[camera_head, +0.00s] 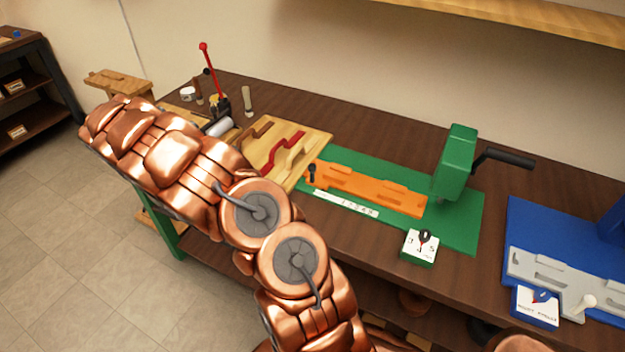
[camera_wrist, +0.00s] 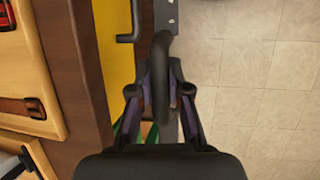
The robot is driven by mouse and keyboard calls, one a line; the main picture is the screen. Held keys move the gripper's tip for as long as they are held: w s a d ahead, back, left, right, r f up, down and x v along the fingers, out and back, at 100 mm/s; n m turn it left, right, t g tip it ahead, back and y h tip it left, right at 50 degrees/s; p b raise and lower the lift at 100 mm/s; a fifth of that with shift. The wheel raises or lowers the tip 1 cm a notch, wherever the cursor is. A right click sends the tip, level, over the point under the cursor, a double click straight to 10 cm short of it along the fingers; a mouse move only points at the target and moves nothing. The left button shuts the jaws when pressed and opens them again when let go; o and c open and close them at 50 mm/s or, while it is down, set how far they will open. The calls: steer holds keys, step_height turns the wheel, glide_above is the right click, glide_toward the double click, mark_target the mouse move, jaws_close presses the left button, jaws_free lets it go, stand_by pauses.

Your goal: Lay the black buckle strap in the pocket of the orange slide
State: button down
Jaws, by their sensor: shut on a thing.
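The loop is beside the table's edge, over the floor side. A yellow surface (camera_wrist: 115,60) and a grey strip (camera_wrist: 170,15) lie close to it. In the head view my arm hides the gripper. The orange slide (camera_head: 375,190) lies on the green base (camera_head: 455,235), left of the green press (camera_head: 456,165).
A wooden board (camera_head: 312,165) with red and brown pieces lies left of the green base. A red-knobbed lever (camera_head: 210,65) stands behind it. A blue station (camera_head: 535,225) with a grey slide (camera_head: 545,275) is at the right. A numbered card block (camera_head: 419,246) stands near the front edge.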

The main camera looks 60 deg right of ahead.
steer(key=d+r, duration=0.2)
steer(key=d, duration=0.3)
steer(key=s+d+r, duration=0.1)
steer(key=d+r, duration=0.2)
steer(key=d, duration=0.2)
steer(key=d+r, duration=0.3)
steer(key=d, duration=0.2)
steer(key=shift+s+r+p, duration=0.1)
steer(key=shift+s+p, duration=0.2)
steer(key=shift+p, duration=0.05)
steer(key=s+d+r, duration=0.4)
steer(key=d, duration=0.4)
step_height(320, 180, up, 3)
steer(key=b, duration=0.4)
glide_above(371, 185)
steer(key=w+a, duration=0.1)
steer(key=w, duration=0.1)
step_height(371, 185, down, 10)
steer(key=p, duration=0.2)
steer(key=shift+s+r+p, duration=0.15)
steer(key=shift+r+p, duration=0.05)
steer(key=shift+p, duration=0.1)
steer(key=shift+f, duration=0.15)
steer(key=c, duration=1.1)
jaws_free()
steer(key=shift+c, duration=0.2)
